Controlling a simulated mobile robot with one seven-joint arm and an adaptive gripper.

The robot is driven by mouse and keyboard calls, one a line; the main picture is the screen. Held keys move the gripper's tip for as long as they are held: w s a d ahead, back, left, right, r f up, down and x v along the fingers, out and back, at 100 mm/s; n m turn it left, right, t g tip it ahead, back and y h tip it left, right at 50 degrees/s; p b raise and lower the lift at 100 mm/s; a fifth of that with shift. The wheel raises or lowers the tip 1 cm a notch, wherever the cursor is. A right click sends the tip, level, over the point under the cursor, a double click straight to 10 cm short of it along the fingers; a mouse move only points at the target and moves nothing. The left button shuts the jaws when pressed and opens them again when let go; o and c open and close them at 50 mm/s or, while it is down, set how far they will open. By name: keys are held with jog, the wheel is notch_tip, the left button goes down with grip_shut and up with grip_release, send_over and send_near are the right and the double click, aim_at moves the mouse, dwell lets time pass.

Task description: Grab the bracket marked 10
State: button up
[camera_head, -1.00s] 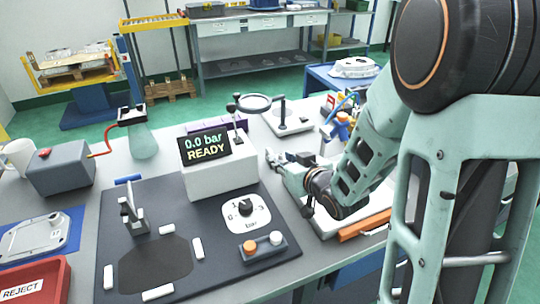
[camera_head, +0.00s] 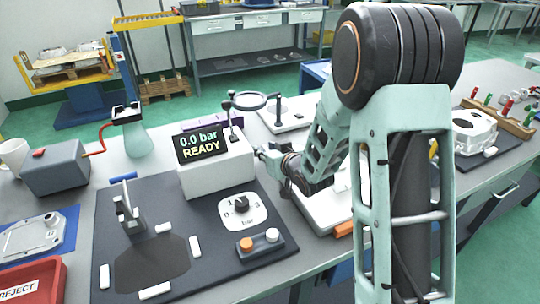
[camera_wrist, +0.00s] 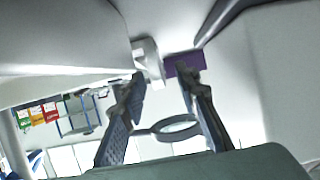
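No mark 10 can be read on any part in these frames, so I cannot tell which part is the bracket marked 10. My gripper (camera_head: 264,152) is just right of the grey-white display box (camera_head: 218,168), partly hidden by my own arm. In the wrist view my gripper (camera_wrist: 162,74) is open, its two fingers apart. A small white part (camera_wrist: 148,60) and a purple item (camera_wrist: 186,62) show near the fingertips, and I see no contact. A grey casting (camera_head: 33,236) lies on a blue mat at the left.
A magnifier (camera_head: 250,100) stands behind the display box. A black pad (camera_head: 150,270) with white blocks and a knob panel (camera_head: 243,209) lies in front. A red reject bin (camera_head: 38,285) is at the lower left. A pale casting (camera_head: 473,130) sits at the right.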

jog(key=shift+c, duration=0.6)
grip_shut()
jog(key=shift+r, duration=0.15)
